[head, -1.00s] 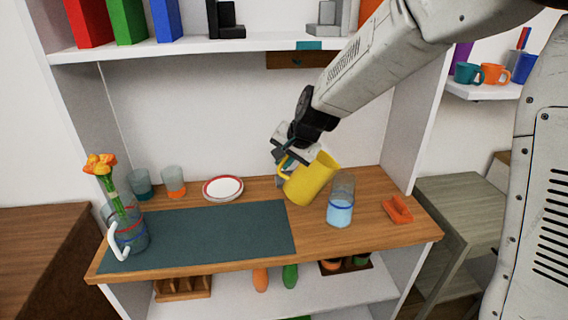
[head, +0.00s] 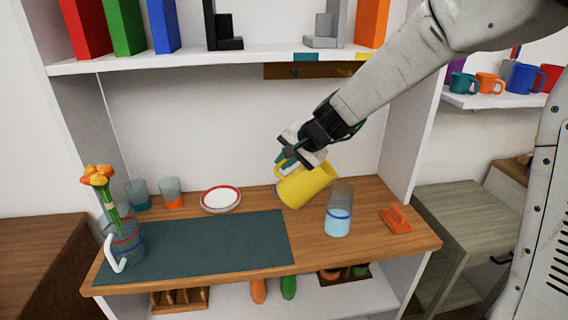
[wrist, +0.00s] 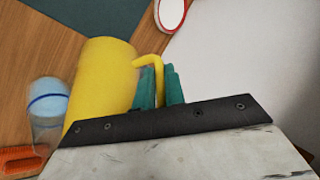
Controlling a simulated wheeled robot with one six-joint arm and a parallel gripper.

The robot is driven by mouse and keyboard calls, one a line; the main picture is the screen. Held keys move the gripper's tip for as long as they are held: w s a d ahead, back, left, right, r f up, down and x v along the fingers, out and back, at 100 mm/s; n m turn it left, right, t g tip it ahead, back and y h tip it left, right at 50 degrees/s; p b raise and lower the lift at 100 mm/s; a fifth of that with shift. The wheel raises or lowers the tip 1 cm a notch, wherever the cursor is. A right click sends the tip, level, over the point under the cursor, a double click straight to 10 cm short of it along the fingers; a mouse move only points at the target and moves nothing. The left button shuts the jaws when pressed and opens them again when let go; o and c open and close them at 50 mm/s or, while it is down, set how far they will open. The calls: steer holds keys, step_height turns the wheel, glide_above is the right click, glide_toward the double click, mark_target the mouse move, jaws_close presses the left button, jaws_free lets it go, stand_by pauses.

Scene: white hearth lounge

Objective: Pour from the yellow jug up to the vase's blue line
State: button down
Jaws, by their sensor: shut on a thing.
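The yellow jug (head: 303,186) is tilted over the counter, with its mouth to the right and its handle to the left. My gripper (head: 291,160) is shut on the handle, which also shows in the wrist view (wrist: 152,66). A clear vessel with a blue line (head: 338,210) stands upright just right of the jug. It holds pale blue liquid with its surface close to the line. It also shows in the wrist view (wrist: 48,110), left of the jug. I see no clear stream. A clear vase with orange flowers (head: 122,240), with red and blue bands, stands far left.
An orange object (head: 396,220) lies right of the clear vessel. A red-rimmed plate (head: 221,199) and two small glasses (head: 171,193) stand at the back left. A dark mat (head: 200,247) lies clear on the counter. A shelf (head: 240,54) hangs above.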

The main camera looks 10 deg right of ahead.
steer(key=shift+s+d+r+t+y, duration=0.1)
steer(key=shift+d+r+t+y, duration=0.2)
steer(key=shift+r+y, duration=0.35)
steer(key=shift+s+d+r+t+y, duration=0.1)
steer(key=shift+d+r+y, duration=0.35)
steer(key=shift+r, duration=0.4)
steer(key=shift+s+d+r+m+y, duration=0.1)
steer(key=shift+d+r+m+y, duration=0.2)
steer(key=shift+r+m, duration=0.2)
steer(key=shift+d+r, duration=0.1)
steer(key=shift+r, duration=0.05)
steer(key=shift+t, duration=0.3)
steer(key=shift+d+r+y, duration=0.15)
steer(key=shift+r+y, duration=0.05)
steer(key=shift+y, duration=0.1)
steer(key=shift+s, duration=0.1)
steer(key=shift+d+r, duration=0.2)
stand_by(0.4)
